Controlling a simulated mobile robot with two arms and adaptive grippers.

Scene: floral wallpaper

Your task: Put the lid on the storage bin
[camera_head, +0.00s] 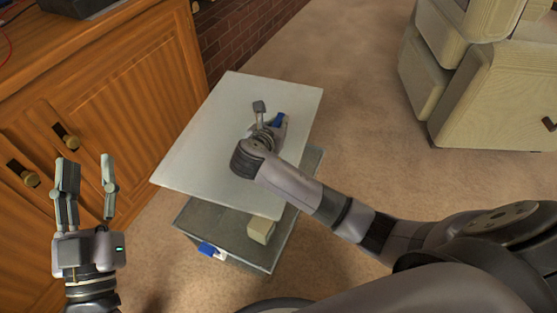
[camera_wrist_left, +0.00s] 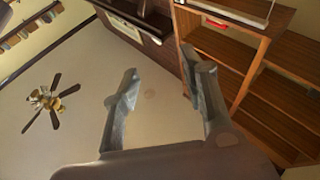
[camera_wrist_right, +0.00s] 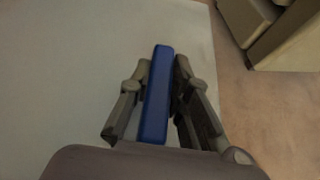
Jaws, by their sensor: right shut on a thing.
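A large pale grey lid (camera_head: 205,135) lies over the dark grey storage bin (camera_head: 200,222), offset so that parts of the bin show at its front and right. I cannot tell whether the lid touches the bin's rim. A blue clip (camera_head: 208,248) shows on the bin's front. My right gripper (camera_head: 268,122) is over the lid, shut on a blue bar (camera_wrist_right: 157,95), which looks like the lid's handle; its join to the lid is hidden. My left gripper (camera_head: 86,178) is open and empty, left of the bin, fingers pointing up.
A beige block (camera_head: 261,230) shows at the bin's front right, under the lid's edge. A wooden cabinet (camera_head: 120,90) stands close on the left. Cream furniture (camera_head: 490,100) stands at the back right. Carpet (camera_head: 365,130) between is clear.

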